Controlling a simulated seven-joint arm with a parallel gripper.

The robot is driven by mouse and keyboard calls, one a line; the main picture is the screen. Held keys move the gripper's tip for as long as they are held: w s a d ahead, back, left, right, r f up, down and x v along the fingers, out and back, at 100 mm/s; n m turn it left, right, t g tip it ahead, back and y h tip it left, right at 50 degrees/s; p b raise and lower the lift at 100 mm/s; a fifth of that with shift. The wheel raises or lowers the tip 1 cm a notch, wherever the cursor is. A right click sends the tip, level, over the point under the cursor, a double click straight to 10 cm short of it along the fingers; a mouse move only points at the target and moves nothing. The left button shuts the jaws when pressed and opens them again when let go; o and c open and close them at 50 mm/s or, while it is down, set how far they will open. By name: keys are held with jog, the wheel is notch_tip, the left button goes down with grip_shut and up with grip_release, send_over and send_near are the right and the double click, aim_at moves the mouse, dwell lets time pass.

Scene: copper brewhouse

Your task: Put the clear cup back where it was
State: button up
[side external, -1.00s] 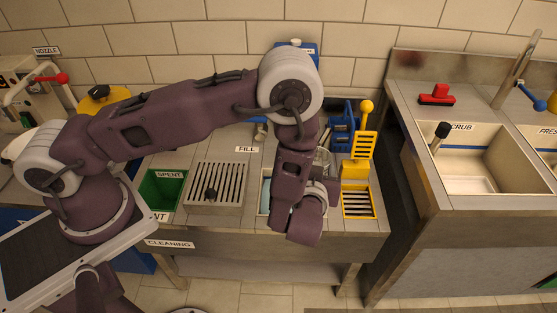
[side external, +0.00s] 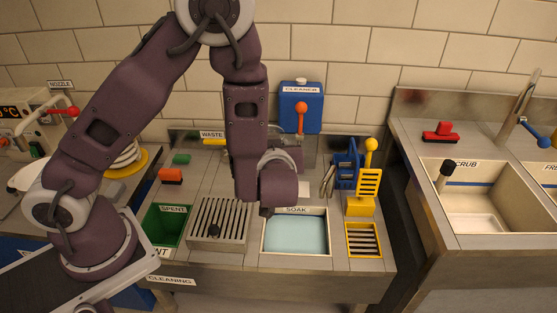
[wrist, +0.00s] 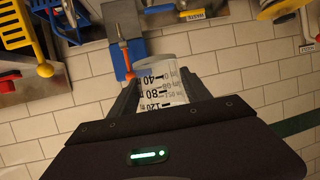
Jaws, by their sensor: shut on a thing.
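The clear cup (wrist: 168,88) is see-through with black volume marks of 40, 80 and 120. It shows in the wrist view between the two dark fingers of my gripper (wrist: 160,78), which is shut on it. In the side view, my wrist hides the cup and the fingers. My wrist there is raised above the back edge of the soak basin (side external: 297,252), in front of the cleaner dispenser (side external: 300,112). I cannot tell from these frames how far the cup is tilted.
The blue holder (side external: 346,163) and yellow slotted tool (side external: 369,184) stand right of my wrist. Metal tongs (side external: 328,181) are beside them. The slotted grate (side external: 218,218) and green spent bin (side external: 164,225) lie left. The soak basin is clear above its pale blue water.

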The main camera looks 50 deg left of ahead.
jog(key=w+f+m+t+h, duration=0.1)
jog(key=w+f, duration=0.2)
jog(key=f, duration=0.7)
jog(key=w+a+f+m+t+h, duration=0.1)
jog(key=w+f, duration=0.2)
jog(key=f, duration=0.7)
jog(key=w+f+m, duration=0.1)
jog(key=w+f, duration=0.2)
jog(key=f, duration=0.6)
jog(key=shift+w+a+f+m+t+h, duration=0.15)
jog(key=shift+a+f+m+t+h, duration=0.15)
jog(key=shift+a+f+t+h, duration=0.1)
jog(key=shift+w, duration=0.1)
jog(key=w+a, duration=0.2)
jog(key=w, duration=0.1)
jog(key=w+a, duration=0.3)
jog(key=w, duration=0.1)
jog(key=w+a, duration=0.3)
jog(key=w, duration=0.1)
jog(key=shift+a, duration=0.2)
jog(key=shift+f, duration=0.75)
jog(key=o, duration=1.2)
jog(key=shift+c, duration=0.2)
